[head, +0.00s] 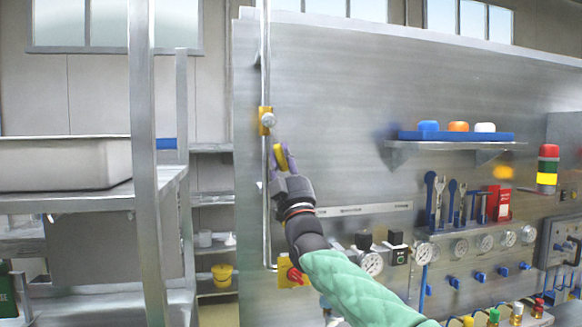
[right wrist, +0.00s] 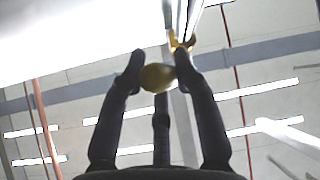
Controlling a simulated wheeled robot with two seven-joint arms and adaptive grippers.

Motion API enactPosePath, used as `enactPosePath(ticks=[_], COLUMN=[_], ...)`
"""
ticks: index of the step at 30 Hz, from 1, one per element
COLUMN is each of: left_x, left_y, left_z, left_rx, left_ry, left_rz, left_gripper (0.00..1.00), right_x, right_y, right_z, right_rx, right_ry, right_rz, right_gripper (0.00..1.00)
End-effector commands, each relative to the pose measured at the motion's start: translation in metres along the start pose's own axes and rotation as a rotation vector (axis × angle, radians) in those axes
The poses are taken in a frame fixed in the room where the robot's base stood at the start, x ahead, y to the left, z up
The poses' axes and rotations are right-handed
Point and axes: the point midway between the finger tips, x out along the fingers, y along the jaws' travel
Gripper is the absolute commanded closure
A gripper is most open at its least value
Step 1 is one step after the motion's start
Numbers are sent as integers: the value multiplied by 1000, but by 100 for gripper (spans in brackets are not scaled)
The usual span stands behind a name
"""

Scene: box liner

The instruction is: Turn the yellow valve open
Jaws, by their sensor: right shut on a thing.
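The yellow valve handle (head: 280,157) is between the fingertips of my right gripper (head: 279,163), in front of the thin vertical pipe on the steel panel. In the right wrist view the rounded yellow handle (right wrist: 156,78) sits between the two dark fingers of the right gripper (right wrist: 158,72), which are shut on it. A yellow fitting (head: 266,121) with a silver knob is on the pipe just above; its yellow part also shows in the right wrist view (right wrist: 181,42). The fingers partly hide the handle and its joint with the pipe. My left gripper is out of view.
The steel panel (head: 330,100) stands behind the pipe (head: 266,210). A yellow plate with a red knob (head: 293,275) is below, near gauges (head: 372,264). A shelf with a blue tray (head: 456,136) and hanging tools are to the right. A metal rack (head: 146,200) stands left.

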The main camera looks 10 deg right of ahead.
Motion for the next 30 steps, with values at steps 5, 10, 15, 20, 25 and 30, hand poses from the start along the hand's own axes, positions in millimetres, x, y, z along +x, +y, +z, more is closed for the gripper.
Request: enactPosePath(ticks=[5, 10, 15, 20, 25, 30], left_x=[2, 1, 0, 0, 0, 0], left_y=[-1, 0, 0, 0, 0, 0], left_z=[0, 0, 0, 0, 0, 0], left_rx=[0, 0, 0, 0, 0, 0], left_ry=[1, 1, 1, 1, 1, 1], left_rz=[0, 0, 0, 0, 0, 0], left_gripper=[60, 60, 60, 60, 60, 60], right_x=[2, 3, 4, 4, 4, 4], right_y=[-21, -28, -32, -33, -34, -33], right_z=[9, 8, 7, 6, 6, 5], right_rx=[89, 152, 192, 210, 215, 215], right_ry=[-34, -52, -63, -68, -69, -68], right_rz=[75, 141, 182, 202, 207, 208], right_gripper=[100, 100, 100, 100, 100, 100])
